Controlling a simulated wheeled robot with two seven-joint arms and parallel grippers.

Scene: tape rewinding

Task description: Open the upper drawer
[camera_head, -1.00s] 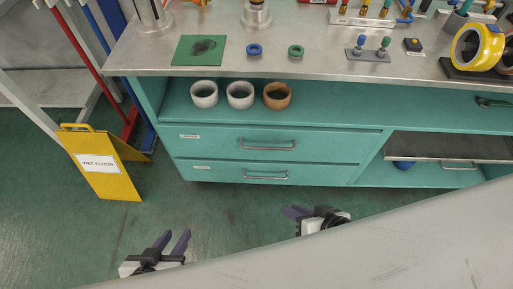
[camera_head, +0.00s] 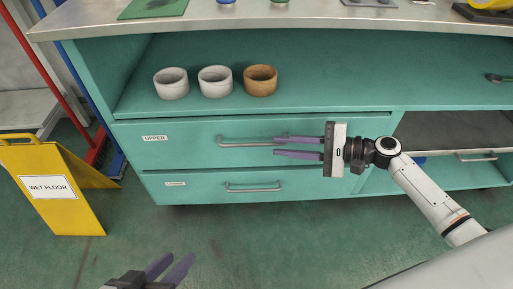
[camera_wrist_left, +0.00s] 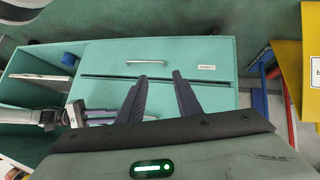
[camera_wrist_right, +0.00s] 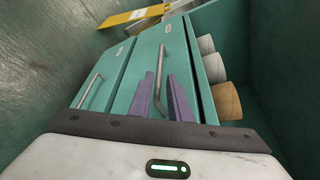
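The upper drawer (camera_head: 190,150), teal and labelled UPPER, looks closed in the head view. Its silver bar handle (camera_head: 240,144) is partly covered by my right gripper (camera_head: 277,147). That gripper reaches in from the right with purple fingers apart, one above and one below the handle's line. In the right wrist view the upper handle (camera_wrist_right: 160,62) runs down between the spread fingers (camera_wrist_right: 160,82); contact cannot be told. My left gripper (camera_head: 180,262) is open and empty, low in front of the cabinet; its spread fingers show in the left wrist view (camera_wrist_left: 160,80).
The lower drawer (camera_head: 200,190) with its own handle (camera_head: 252,188) is directly below. Two white cups (camera_head: 171,84) and a brown cup (camera_head: 260,82) stand on the shelf above. A yellow wet-floor sign (camera_head: 75,210) stands at left. The floor before the drawers is clear.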

